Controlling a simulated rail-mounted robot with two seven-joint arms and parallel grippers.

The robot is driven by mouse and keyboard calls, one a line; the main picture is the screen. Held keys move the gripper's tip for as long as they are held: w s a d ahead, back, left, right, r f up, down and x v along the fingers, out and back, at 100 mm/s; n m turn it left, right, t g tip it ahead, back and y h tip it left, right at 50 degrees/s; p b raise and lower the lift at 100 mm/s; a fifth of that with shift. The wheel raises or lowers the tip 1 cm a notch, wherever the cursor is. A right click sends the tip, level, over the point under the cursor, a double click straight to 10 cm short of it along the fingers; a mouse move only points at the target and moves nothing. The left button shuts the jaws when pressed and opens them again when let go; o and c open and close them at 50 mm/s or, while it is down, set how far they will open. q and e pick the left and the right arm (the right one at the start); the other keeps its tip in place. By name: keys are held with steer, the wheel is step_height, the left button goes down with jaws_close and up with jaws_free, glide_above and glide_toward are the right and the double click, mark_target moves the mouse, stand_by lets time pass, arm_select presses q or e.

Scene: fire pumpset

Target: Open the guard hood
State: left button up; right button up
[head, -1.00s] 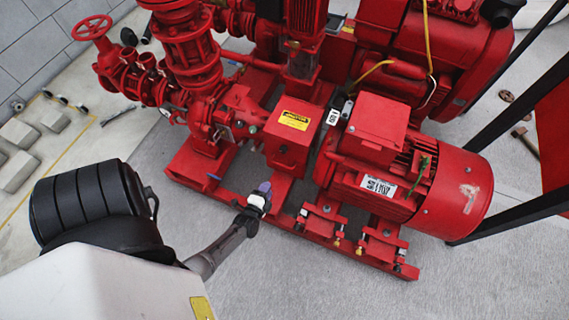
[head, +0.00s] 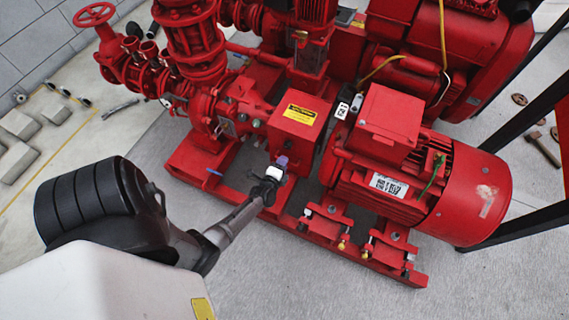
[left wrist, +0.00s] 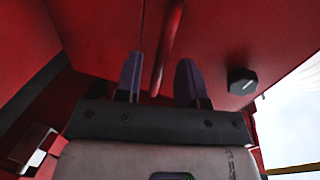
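The guard hood (head: 299,120) is a red box with a yellow warning label, between the pump and the motor; it looks shut. My left gripper (head: 281,163) is low at the hood's front side in the head view. In the left wrist view my left gripper (left wrist: 159,80) has its two purple fingers apart, pointing at a red surface. A thin red bar, seemingly a handle (left wrist: 168,45), shows between the fingers, with gaps on both sides. Whether the fingertips reach around it is hard to tell. My right gripper is not in view.
A dark hex bolt (left wrist: 242,81) sits right of the fingers. The red motor (head: 400,180) stands right of the hood, the red pump (head: 240,105) left. The red base frame (head: 315,238) runs below. The grey floor in front is clear.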

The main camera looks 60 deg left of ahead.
arm_select(q)
steer(key=shift+b+x, duration=0.35)
steer(key=shift+x, duration=0.65)
jaws_close()
